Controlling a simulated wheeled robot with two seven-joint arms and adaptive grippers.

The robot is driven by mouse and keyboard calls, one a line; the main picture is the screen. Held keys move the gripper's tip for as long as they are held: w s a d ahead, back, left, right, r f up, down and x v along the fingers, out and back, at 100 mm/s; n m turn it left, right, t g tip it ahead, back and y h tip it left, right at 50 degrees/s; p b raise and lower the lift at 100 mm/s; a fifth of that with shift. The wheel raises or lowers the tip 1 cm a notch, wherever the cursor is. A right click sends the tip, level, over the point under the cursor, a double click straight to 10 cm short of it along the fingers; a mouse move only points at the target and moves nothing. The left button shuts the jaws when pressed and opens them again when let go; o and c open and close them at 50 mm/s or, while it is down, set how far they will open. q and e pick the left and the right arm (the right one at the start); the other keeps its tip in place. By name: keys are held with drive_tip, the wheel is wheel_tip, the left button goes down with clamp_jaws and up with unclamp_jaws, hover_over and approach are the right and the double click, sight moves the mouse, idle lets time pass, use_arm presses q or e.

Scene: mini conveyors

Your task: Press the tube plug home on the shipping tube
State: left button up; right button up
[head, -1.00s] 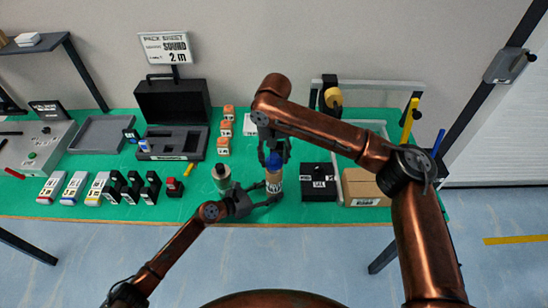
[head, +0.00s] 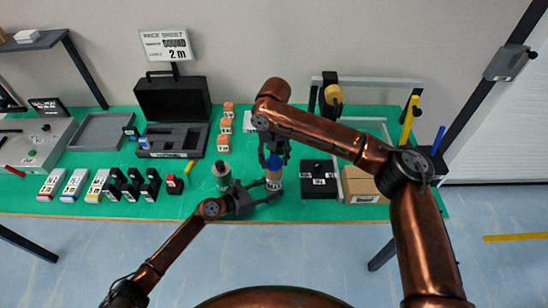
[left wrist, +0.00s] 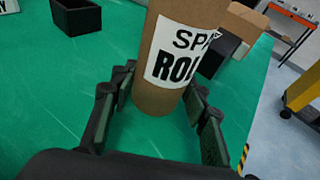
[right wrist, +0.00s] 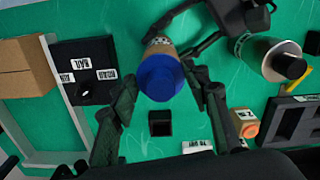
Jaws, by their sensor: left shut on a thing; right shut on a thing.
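The shipping tube (head: 273,184) is a brown cardboard cylinder with a white label, upright near the table's front edge. It also shows in the left wrist view (left wrist: 178,100), where its top is out of frame. My left gripper (head: 270,189) is shut on the tube, one finger on each side. The blue tube plug (head: 274,162) is at the tube's top end. In the right wrist view the plug (right wrist: 160,78) covers the tube's mouth. My right gripper (head: 272,153) is shut on the plug from above. I cannot tell whether a gap lies between plug and tube.
A grey cylinder with a dark top (head: 221,172) stands just left of the tube. A black box (head: 318,180) and a cardboard box (head: 360,186) stand to the right. Orange-topped blocks (head: 224,142) and an open black case (head: 172,100) are behind on the left.

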sight(274, 158)
drive_tip(key=shift+f, duration=0.15)
drive_tip(key=o, duration=1)
wheel_tip(274, 158, up, 12)
drive_tip(key=shift+f, duration=0.1)
drive_tip(key=shift+c, duration=0.4)
